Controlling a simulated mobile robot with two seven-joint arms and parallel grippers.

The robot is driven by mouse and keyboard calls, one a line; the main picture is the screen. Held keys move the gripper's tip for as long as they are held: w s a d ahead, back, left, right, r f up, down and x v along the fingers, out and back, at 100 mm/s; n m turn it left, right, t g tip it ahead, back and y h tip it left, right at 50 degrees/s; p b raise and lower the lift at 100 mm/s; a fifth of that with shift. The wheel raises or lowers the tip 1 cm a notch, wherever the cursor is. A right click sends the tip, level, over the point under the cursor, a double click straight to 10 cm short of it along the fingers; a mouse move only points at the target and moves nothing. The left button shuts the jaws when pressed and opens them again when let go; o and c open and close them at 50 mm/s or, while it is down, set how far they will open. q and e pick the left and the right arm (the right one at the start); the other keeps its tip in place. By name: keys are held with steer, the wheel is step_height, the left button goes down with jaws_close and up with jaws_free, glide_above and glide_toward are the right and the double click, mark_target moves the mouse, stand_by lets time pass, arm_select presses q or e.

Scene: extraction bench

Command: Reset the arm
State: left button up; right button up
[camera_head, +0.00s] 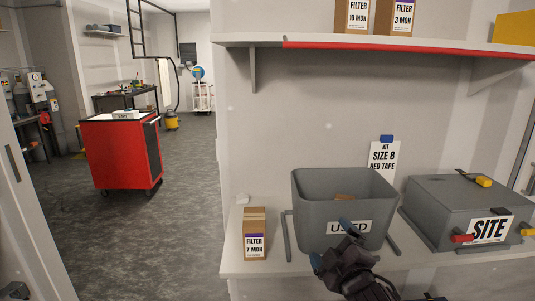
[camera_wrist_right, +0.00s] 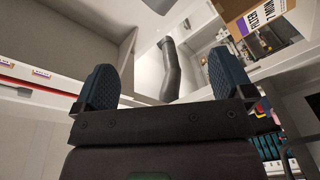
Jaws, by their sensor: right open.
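My right gripper (camera_head: 331,243) is open in the head view, in front of the grey bin labelled USED (camera_head: 313,210). Its jaws cover part of the bin's label. In the right wrist view the two dark blue fingers of the right gripper (camera_wrist_right: 164,82) stand wide apart with nothing held between them. My left gripper is not in view.
A box marked FILTER 7 MON (camera_head: 255,245) stands left of the bin. A grey SITE case (camera_head: 455,200) stands at the right. A red-edged shelf (camera_head: 390,45) holds filter boxes above. A red cart (camera_head: 120,155) stands on the open floor at left.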

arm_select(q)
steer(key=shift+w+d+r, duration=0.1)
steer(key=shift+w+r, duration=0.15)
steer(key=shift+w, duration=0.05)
arm_select(e)
steer(key=s+d+f+m+g+h, duration=0.1)
steer(key=s+d+f+m, duration=0.3)
steer(key=s+f, duration=0.4)
steer(key=s+d+f+m+g+h, duration=0.1)
steer(key=s+d+f+m+g, duration=0.2)
steer(key=s+f, duration=0.6)
steer(key=s+d+f+m+g+h, duration=0.1)
steer(key=s+d+f+m, duration=0.4)
steer(key=f, duration=0.8)
steer(key=s+d, duration=0.1)
steer(key=s, duration=0.2)
steer(key=shift+s+d+g+h, duration=0.2)
steer(key=shift+d+g+h, duration=0.1)
steer(key=shift+d+g, duration=0.1)
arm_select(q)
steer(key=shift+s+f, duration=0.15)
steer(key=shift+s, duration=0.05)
